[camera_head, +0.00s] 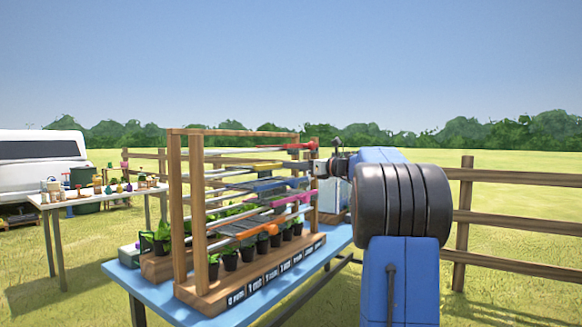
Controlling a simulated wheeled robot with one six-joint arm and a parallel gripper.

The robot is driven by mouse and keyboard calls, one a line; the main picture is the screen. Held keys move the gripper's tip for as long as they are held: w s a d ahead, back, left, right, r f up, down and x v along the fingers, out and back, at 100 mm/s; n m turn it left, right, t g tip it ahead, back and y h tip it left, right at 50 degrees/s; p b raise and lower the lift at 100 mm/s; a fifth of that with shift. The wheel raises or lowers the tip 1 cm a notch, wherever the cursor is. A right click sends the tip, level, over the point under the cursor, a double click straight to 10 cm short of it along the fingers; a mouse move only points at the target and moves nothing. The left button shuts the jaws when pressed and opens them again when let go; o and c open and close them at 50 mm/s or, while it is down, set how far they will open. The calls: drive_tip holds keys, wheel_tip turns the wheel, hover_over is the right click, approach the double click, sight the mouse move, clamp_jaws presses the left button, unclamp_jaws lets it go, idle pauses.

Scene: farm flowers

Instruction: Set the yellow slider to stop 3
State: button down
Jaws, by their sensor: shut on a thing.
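The yellow slider (266,167) is on the second rail from the top of a wooden rack (186,205). Its right end runs toward my gripper (319,168), which is at the right side of the rack. My gripper is shut on the yellow slider's handle end; the contact is small and partly hidden. The row of dark stop labels (285,268) along the rack's base is too small to read surely.
A red slider (300,146) is just above; blue (270,185), pink (300,197) and orange (258,231) sliders are below. Potted plants (247,250) stand under the rails. The rack is on a blue table (205,315). A wooden fence (520,221) runs behind.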

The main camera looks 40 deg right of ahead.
drive_tip(key=c, duration=1.4)
unclamp_jaws()
drive_tip(key=v, duration=1.7)
drive_tip(key=shift+s, duration=0.2)
